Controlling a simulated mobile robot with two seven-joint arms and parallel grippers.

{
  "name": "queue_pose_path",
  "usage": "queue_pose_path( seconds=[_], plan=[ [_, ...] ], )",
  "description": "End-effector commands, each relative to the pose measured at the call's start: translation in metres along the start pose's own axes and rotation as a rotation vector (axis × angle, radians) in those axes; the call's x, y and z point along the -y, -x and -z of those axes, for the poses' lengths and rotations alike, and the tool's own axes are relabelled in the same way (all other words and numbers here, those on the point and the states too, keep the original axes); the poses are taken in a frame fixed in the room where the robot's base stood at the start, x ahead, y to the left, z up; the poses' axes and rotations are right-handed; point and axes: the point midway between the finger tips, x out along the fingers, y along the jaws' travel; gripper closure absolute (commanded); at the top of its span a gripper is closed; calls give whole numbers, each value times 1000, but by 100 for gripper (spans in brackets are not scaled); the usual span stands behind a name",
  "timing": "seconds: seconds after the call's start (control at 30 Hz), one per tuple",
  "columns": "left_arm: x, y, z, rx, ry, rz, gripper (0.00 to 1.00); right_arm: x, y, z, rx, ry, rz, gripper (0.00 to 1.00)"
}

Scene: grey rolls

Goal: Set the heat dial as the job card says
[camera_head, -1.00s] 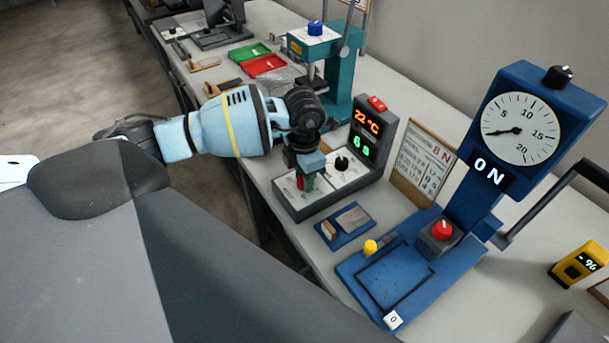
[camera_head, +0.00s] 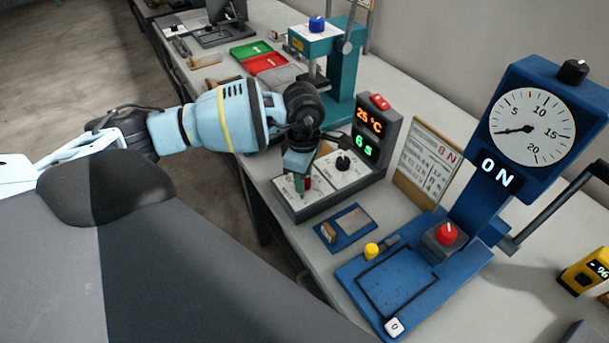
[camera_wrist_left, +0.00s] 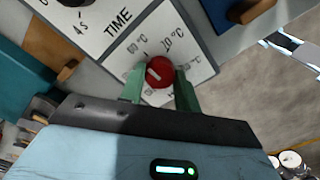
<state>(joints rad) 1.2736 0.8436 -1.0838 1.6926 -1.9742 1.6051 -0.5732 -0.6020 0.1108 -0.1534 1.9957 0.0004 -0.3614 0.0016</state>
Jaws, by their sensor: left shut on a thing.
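The red heat dial (camera_wrist_left: 160,72) sits on a white panel marked in °C in the wrist view. The green fingers of my left gripper (camera_wrist_left: 158,88) are shut on the dial from both sides. The dial's white mark shows, but I cannot tell which printed value it meets. In the head view my left gripper (camera_head: 301,184) reaches down onto the grey control box (camera_head: 318,207). An orange display (camera_head: 369,120) there reads about 26 °C, above a green one reading 6 s. A card on a wooden board (camera_head: 428,165) stands behind; its small print is unreadable. My right gripper is not in view.
The black time dial (camera_head: 343,161) is close beside my gripper. A teal press (camera_head: 341,95) stands behind the box. A blue press with a round gauge (camera_head: 532,128) is at the right. A small blue tray (camera_head: 345,228) lies in front of the box.

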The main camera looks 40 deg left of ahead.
Motion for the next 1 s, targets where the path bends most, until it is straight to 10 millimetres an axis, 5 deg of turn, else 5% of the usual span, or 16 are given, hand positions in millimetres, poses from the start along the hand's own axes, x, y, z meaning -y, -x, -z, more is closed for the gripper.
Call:
queue_pose_path(
  seconds=[0.7,0.73,0.87,1.0],
  plan=[
    [1,-1,0,-2,-75,3,90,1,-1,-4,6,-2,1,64],
    [1,-1,0,-2,-75,3,65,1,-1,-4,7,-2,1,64],
    [1,-1,0,-1,-75,2,48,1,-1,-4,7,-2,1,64],
    [0,-1,0,-1,-75,2,46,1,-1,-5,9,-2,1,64]
  ],
)
